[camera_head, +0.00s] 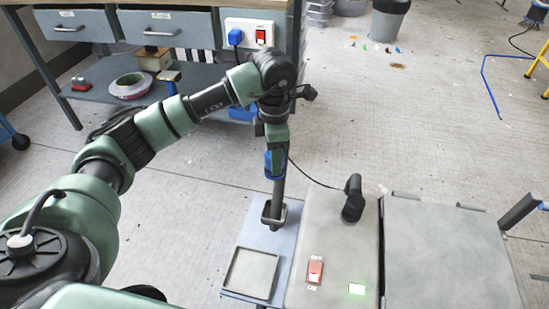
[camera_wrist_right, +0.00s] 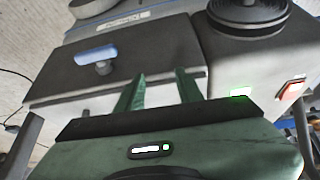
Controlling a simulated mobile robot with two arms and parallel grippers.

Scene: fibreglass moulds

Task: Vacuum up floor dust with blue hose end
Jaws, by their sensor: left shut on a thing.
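In the head view my left gripper (camera_head: 275,148) points down and is shut on the blue upper part of an upright tool (camera_head: 274,168). The tool's dark tube reaches down into a small dark square holder (camera_head: 283,213) on a blue-grey board. I cannot tell whether this tool is the blue hose end. Coloured bits (camera_head: 376,48) and a brownish patch (camera_head: 397,66) lie on the far floor. A thin blue line (camera_head: 484,80), hose or cable, lies on the floor at right. My right gripper (camera_wrist_right: 160,88) shows two green fingers apart, with nothing between them.
A grey unit with a red switch (camera_head: 315,271) and green light (camera_head: 356,288) stands in front, beside a grey lidded box (camera_head: 440,250). A workbench (camera_head: 160,27) with a blue plug (camera_head: 235,37) is behind. A grey bin (camera_head: 387,20) stands far back. The middle floor is open.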

